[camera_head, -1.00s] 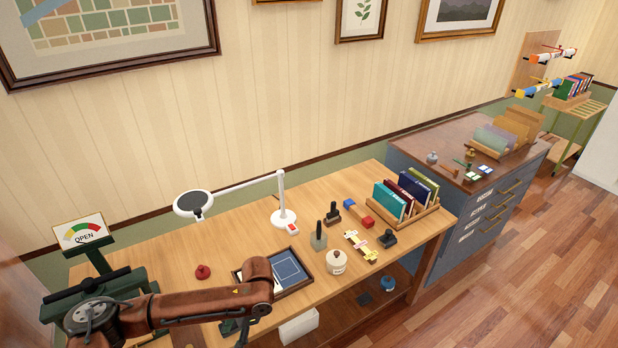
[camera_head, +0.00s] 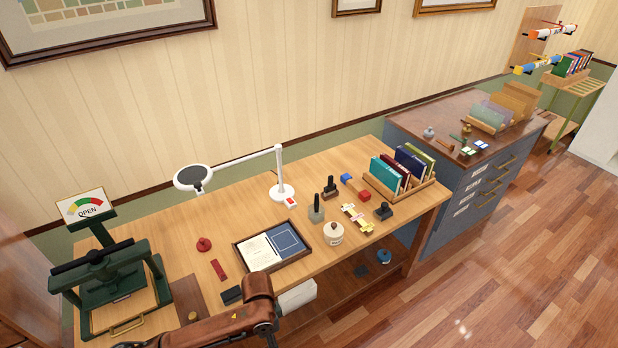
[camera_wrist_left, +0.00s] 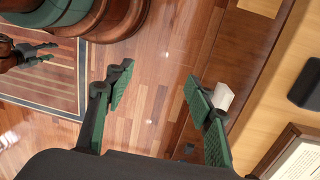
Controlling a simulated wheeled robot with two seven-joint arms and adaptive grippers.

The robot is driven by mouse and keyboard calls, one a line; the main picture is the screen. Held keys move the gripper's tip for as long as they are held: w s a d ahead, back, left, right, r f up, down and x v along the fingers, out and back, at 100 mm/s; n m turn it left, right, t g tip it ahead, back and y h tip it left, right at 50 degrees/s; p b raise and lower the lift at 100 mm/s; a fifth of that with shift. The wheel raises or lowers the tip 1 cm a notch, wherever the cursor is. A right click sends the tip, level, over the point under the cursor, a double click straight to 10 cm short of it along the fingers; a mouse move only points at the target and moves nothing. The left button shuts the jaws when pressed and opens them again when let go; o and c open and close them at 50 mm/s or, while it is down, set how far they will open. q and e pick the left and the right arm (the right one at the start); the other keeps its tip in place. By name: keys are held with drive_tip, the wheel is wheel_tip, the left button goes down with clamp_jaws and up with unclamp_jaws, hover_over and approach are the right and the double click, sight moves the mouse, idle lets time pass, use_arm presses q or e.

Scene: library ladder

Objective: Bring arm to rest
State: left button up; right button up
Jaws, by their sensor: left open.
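My left arm, brown, comes in along the bottom of the head view, lower than the tabletop's middle. Its gripper is mostly hidden behind the arm's end there. In the left wrist view my left gripper (camera_wrist_left: 160,88) is open, with nothing between its green-padded fingers and the wooden floor beyond them. Part of my right arm, with its dark gripper (camera_wrist_left: 38,51), shows at the left edge of the left wrist view; its jaw state is unclear.
The wooden workbench (camera_head: 335,185) holds a green press (camera_head: 105,275), a framed tray (camera_head: 240,262) with papers, a lamp (camera_head: 281,190), a white jar (camera_head: 333,234) and a book rack (camera_head: 432,184). Floor to the right is clear.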

use_arm(q)
drive_tip(key=s+a+f+n+t+y, duration=0.1)
drive_tip(key=s+a+f+n+t, duration=0.15)
drive_tip(key=s+a+n, duration=0.6)
drive_tip(key=s+a+f+n+t, duration=0.2)
drive_tip(key=s+a+f+n, duration=0.15)
drive_tip(key=s+a, duration=0.85)
wheel_tip(320, 180, down, 27)
drive_tip(key=w+a+g, duration=0.1)
drive_tip(key=w+a, duration=0.1)
drive_tip(key=s+f+m+g, duration=0.1)
drive_tip(key=s+f, duration=1.8)
drive_tip(key=s, duration=0.1)
drive_tip(key=shift+s+d+h, duration=0.25)
drive_tip(key=shift+d+h, duration=0.05)
drive_tip(key=shift+d, duration=0.05)
drive_tip(key=shift+f+g, duration=0.1)
drive_tip(key=shift+g, duration=0.15)
